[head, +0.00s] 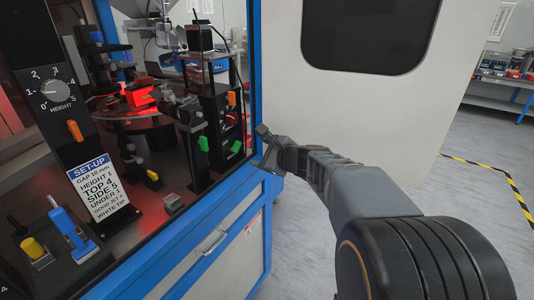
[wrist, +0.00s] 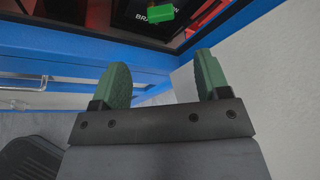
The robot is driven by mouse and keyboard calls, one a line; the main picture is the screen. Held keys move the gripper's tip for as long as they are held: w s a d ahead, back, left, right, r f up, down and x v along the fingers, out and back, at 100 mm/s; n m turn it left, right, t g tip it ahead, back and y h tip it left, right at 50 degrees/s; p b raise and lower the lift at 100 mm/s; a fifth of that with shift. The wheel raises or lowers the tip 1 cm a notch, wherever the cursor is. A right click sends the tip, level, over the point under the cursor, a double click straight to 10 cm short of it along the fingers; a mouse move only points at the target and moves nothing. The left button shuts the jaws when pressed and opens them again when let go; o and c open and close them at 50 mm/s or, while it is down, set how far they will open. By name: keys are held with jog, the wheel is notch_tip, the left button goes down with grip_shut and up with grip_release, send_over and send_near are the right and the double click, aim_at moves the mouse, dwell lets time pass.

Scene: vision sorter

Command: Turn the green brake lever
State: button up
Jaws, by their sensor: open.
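I cannot tell for certain which is the brake lever. My gripper (head: 262,148) is open and empty, just outside the cabinet's blue right post. In the wrist view its two green fingers (wrist: 162,68) are spread, apart from the lever, with the blue frame beyond them.
The blue cabinet frame (head: 256,70) and its lower edge (wrist: 60,68) border the opening. Inside are a turntable (head: 130,118), a SET-UP card (head: 100,188), orange handles, a height dial (head: 55,90), and blue and yellow knobs at front left. Floor to the right is clear.

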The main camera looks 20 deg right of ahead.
jog(key=shift+v, duration=1)
jog(key=shift+c, duration=0.2)
